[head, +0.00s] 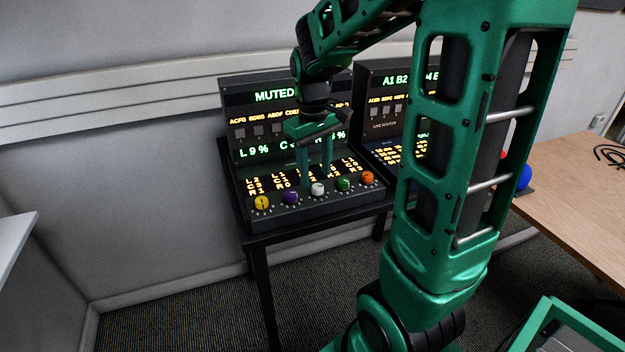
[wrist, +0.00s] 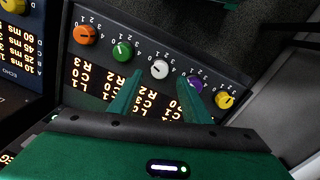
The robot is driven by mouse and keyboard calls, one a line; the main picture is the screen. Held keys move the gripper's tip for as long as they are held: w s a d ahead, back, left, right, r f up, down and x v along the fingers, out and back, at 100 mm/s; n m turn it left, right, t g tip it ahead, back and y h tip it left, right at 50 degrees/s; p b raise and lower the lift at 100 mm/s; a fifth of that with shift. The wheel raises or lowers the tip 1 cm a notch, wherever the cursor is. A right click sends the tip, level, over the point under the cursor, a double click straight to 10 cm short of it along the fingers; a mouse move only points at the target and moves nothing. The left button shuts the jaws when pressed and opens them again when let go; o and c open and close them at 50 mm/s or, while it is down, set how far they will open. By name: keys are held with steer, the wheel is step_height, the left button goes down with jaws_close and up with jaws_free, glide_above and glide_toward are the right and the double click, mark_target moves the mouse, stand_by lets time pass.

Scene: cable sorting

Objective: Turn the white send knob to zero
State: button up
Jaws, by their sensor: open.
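The white knob (head: 318,188) is the middle one in the front row of the sloped console (head: 290,214). In the wrist view the white knob (wrist: 159,69) lies between and just beyond my two fingertips, with a scale of small numbers around it. My gripper (head: 316,184) points down over the console panel, fingers apart on either side of the white knob. In the wrist view my gripper (wrist: 160,78) is open and empty; I cannot tell whether a finger touches the knob. The knob's exact setting is too small to read.
A purple knob (wrist: 193,84) sits close to one finger and a green knob (wrist: 122,51) near the other. Yellow (wrist: 225,100) and orange (wrist: 85,34) knobs are at the row's ends. A second console (head: 372,75) stands at right. A wooden table (head: 575,190) is further right.

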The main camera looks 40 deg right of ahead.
mark_target(314, 186)
step_height(314, 186, up, 7)
steer(key=shift+a, duration=0.2)
stand_by(0.6)
steer(key=s+f+m, duration=0.3)
steer(key=s, duration=0.7)
steer(key=s+f+m, duration=0.3)
steer(key=s, duration=0.8)
steer(key=shift+f+m+y, duration=0.3)
steer(key=shift+y, duration=0.1)
steer(key=shift+w+f, duration=0.25)
steer(key=shift+w, duration=0.3)
